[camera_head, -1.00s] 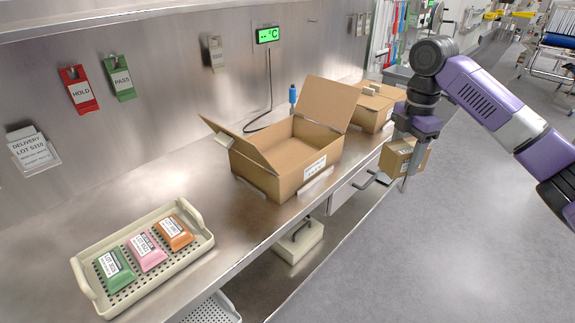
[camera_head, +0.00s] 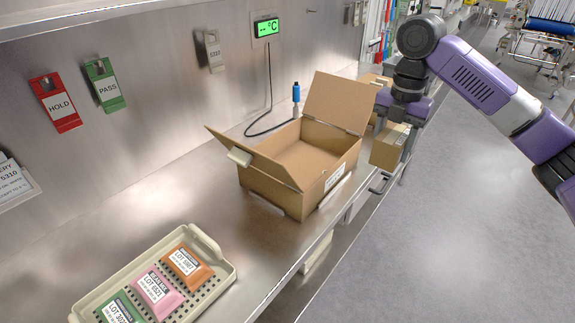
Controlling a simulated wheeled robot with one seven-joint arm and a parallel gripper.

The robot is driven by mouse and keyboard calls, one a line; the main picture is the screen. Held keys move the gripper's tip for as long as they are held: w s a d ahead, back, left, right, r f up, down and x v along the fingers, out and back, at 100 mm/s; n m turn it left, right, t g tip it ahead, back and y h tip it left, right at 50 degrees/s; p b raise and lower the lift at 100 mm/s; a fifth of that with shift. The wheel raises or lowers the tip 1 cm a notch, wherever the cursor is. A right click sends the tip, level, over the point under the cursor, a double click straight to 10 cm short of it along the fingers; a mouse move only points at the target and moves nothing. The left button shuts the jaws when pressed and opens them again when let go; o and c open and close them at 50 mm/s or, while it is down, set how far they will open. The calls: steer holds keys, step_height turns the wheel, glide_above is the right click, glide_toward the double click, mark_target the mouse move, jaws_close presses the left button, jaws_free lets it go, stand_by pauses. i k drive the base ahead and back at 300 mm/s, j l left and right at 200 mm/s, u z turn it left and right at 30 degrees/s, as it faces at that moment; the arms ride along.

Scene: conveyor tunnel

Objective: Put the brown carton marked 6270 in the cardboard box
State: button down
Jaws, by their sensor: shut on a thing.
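The open cardboard box (camera_head: 270,190) stands on the steel bench with its flaps spread; the part of its inside that shows is empty. My gripper (camera_head: 393,128) is shut on a small brown carton (camera_head: 386,152). It holds the carton off to the right of the box, near the bench's front edge and at about the height of the box rim. The carton's printed marking is too small to read. One finger hangs along the carton's right side; the other is hidden.
A cream tray (camera_head: 221,266) with green, pink and orange packs sits at the front left. Another carton (camera_head: 373,80) stands behind my gripper. A blue-topped item (camera_head: 296,94) with a cable is behind the box. The bench between tray and box is clear.

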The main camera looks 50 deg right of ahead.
mark_target(296, 171)
steer(key=i, duration=0.95)
